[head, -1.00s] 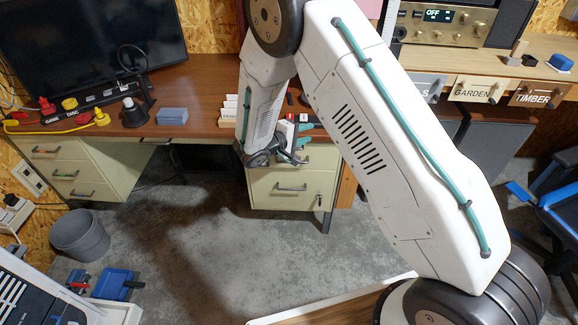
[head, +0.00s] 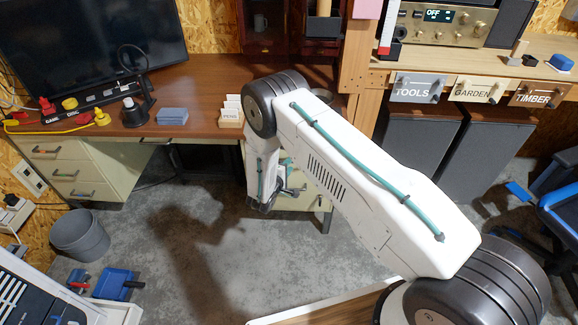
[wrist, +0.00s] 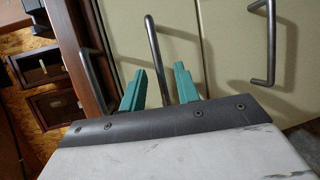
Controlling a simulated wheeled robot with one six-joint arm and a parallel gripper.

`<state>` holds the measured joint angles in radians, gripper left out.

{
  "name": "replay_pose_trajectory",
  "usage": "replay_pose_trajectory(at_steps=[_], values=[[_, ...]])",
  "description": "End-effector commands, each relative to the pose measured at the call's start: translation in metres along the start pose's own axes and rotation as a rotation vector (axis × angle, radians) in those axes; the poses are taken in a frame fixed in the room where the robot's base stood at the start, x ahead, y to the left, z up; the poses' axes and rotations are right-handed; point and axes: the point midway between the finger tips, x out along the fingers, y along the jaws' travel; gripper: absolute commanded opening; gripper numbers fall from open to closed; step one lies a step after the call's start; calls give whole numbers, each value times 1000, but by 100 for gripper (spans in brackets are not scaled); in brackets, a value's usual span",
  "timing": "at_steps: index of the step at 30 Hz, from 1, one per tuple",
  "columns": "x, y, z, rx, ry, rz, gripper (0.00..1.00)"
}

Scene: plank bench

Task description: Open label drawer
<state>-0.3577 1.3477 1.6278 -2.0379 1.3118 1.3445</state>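The desk's right pedestal has cream drawers with metal bar handles. My gripper (wrist: 160,85) is open, with a finger on each side of the handle and gaps visible. Whether the fingers touch the drawer front, I cannot tell. The lower drawer's handle (wrist: 268,45) is to the right. No label on these drawers is readable.
Drawers marked TOOLS (head: 412,90), GARDEN (head: 478,90) and TIMBER (head: 540,95) are at the right.

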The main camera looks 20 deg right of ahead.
Motion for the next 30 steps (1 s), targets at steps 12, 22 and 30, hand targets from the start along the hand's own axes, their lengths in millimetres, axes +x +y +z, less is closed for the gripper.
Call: replay_pose_trajectory(at_steps=[12,22,30], values=[[11,0,0,0,-1,0,29],[10,0,0,-1,0,0,0],[-14,-5,9,-4,3,-1,0]])
